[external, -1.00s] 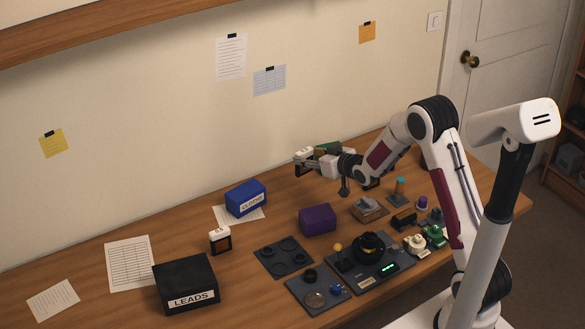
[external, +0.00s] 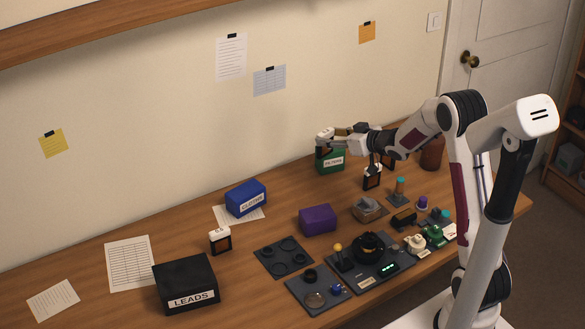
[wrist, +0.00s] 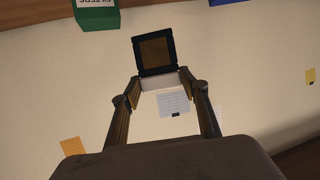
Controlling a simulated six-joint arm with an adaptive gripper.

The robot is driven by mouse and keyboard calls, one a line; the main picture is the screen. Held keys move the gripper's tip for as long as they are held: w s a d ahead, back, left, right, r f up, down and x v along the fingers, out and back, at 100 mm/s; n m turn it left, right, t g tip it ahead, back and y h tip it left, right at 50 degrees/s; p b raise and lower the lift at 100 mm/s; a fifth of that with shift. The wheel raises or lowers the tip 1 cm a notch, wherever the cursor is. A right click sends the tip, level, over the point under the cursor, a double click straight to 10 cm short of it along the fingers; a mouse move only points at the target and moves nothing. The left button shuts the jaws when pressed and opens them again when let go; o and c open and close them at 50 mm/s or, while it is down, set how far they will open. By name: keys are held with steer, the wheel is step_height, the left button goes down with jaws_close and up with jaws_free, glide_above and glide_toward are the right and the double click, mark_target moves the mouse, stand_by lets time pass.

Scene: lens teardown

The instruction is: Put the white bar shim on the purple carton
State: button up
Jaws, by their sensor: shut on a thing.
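My gripper (external: 338,139) is shut on a piece with a white bar and a black-framed brown square plate, which I take for the white bar shim (external: 325,134). In the wrist view the fingers (wrist: 160,86) pinch the white bar, and the shim's framed plate (wrist: 155,53) sticks out beyond them. The shim is in the air in front of the green box, well apart from the purple carton. The purple carton (external: 318,220) stands on the table in the middle, its top clear.
Similar white-topped framed pieces stand at the left (external: 220,240) and below my arm (external: 372,176). A green box (external: 330,160) is behind, a blue box (external: 246,198) left of the carton, and a black LEADS box (external: 186,284) at front left.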

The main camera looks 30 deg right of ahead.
steer(key=s+a+n+g+y, duration=0.3)
steer(key=s+a+n+y, duration=0.3)
steer(key=s+a, duration=0.3)
steer(key=shift+s+g+y, duration=0.3)
steer(key=shift+s, duration=0.8)
steer(key=shift+a, duration=0.1)
step_height(320, 180, down, 6)
steer(key=shift+f, duration=1.9)
steer(key=shift+f, duration=0.15)
